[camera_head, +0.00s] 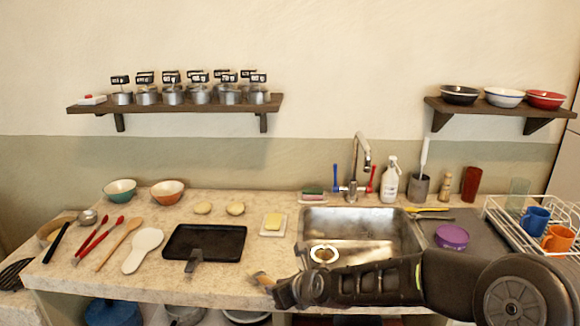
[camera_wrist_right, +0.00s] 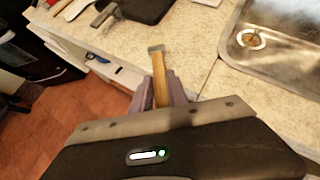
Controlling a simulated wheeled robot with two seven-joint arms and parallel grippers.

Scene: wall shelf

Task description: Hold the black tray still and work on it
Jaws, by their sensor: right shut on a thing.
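The black tray (camera_head: 212,240) lies flat on the stone counter, left of the sink, with a dark handle-like part (camera_head: 195,261) at its front edge. No object shows on it. Part of the tray also shows at the top of the right wrist view (camera_wrist_right: 150,8). My right gripper (camera_head: 278,287) is at the counter's front edge, to the right of the tray and apart from it. In the right wrist view, it (camera_wrist_right: 160,92) is shut on a wooden-handled tool (camera_wrist_right: 158,68) with a grey end. My left gripper is not in view.
Left of the tray lie a white spoon rest (camera_head: 143,249), a wooden spoon (camera_head: 118,244) and red utensils. A butter dish (camera_head: 273,225) and the sink (camera_head: 360,235) are to the right. Bowls (camera_head: 168,193) stand behind. Bare counter lies between tray and gripper.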

